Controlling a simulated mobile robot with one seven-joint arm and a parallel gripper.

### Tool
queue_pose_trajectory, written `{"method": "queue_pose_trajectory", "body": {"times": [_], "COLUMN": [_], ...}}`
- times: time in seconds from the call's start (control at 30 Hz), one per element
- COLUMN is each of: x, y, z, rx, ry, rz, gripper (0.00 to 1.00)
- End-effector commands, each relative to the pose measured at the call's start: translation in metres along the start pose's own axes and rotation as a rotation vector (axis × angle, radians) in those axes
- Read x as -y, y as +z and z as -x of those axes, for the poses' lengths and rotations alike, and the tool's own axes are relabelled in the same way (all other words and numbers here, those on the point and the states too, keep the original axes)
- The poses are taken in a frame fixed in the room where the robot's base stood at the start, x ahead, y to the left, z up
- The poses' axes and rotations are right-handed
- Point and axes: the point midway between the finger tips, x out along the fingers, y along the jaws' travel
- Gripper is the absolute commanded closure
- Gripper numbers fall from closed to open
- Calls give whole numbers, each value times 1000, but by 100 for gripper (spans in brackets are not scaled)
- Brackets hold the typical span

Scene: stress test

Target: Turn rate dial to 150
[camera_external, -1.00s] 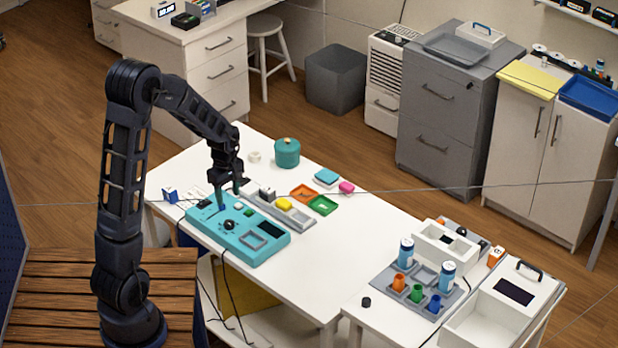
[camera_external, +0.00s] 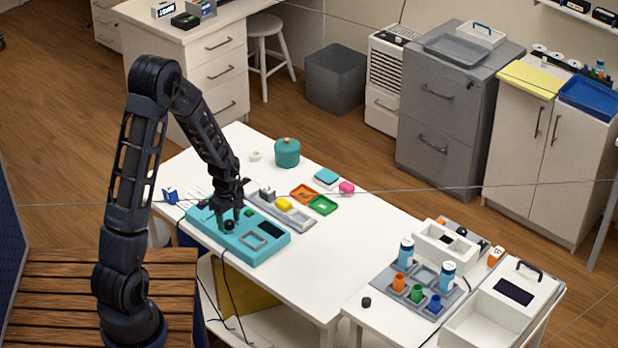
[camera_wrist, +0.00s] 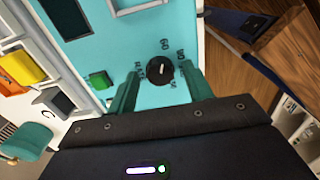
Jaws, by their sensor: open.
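The teal device (camera_external: 262,252) lies on the white table. In the outside view the dial (camera_external: 228,225) is partly hidden under my gripper. My gripper (camera_wrist: 162,88) is open, with one teal finger on each side of the dial. I cannot tell whether the fingers touch it. A green button (camera_wrist: 98,81) sits left of the dial.
A teal pot (camera_external: 287,152) stands at the back. The table's front right is clear.

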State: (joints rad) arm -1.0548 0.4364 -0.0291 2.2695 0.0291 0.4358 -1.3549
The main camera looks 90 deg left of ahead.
Motion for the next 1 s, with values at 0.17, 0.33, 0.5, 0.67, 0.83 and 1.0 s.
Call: {"method": "queue_pose_trajectory", "body": {"times": [0.17, 0.33, 0.5, 0.67, 0.83, 1.0], "x": [0, 0, 0, 0, 0, 0], "y": [0, 0, 0, 0, 0, 0], "z": [-3, -3, -3, -3, -3, -3], "rx": [0, 0, 0, 0, 0, 0], "ry": [0, 0, 0, 0, 0, 0], "rz": [0, 0, -1, -1, -20, -84], "gripper": [49, 49, 81, 94, 94, 94]}}
